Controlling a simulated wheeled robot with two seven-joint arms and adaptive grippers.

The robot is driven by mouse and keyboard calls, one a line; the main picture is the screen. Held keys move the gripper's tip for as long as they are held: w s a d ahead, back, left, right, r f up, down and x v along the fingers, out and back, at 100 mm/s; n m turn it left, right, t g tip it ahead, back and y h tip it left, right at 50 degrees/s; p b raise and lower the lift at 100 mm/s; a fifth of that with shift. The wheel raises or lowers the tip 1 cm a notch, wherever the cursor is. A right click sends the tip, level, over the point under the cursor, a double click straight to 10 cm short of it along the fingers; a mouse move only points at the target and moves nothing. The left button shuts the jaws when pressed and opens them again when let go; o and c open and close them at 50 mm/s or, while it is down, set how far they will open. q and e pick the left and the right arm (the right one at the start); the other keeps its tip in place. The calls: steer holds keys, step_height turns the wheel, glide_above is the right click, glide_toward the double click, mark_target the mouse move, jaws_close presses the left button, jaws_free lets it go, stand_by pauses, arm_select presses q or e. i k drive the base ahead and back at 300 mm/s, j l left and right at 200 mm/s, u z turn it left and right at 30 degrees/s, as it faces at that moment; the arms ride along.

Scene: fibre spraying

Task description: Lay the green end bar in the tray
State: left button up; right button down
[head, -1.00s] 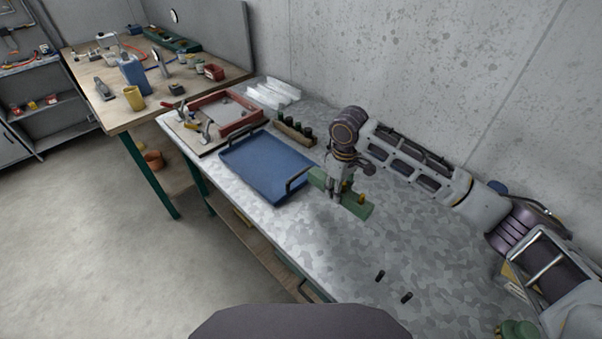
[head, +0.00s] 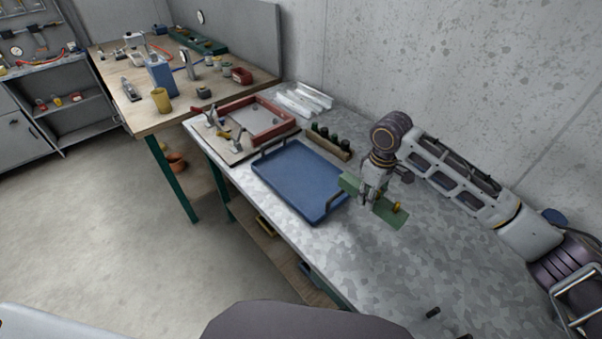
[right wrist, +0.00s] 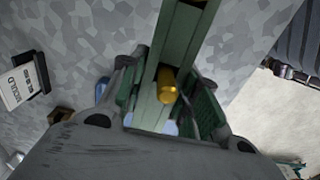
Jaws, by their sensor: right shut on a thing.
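The green end bar (head: 391,214) is held in my right gripper (head: 370,197), just beyond the right end of the blue tray. A brass-coloured knob stands up from the bar. In the right wrist view the bar (right wrist: 181,60) runs between the two green-padded fingers of my right gripper (right wrist: 168,100), which are closed on it. The blue tray (head: 290,178) lies on the metal-topped bench, with a dark handle at each end; its floor is empty. The bar's left end is close to the tray's near right handle; I cannot tell if they touch. My left gripper does not show.
A red frame (head: 275,124) with clamps on a board lies beyond the tray. A wooden rack (head: 330,144) with dark green-black pieces stands behind it. White strips (head: 303,100) lie near the wall. The bench (head: 330,258) is mostly clear at the front.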

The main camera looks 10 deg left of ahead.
mark_target(303, 178)
steer(key=i+j+z, duration=0.2)
steer(key=j, duration=0.4)
steer(key=i+j+z, duration=0.2)
steer(key=j, duration=0.45)
steer(key=j+z, duration=0.2)
steer(key=j, duration=0.4)
steer(key=i+j+z, duration=0.2)
steer(key=j, duration=0.5)
steer(key=k, duration=0.1)
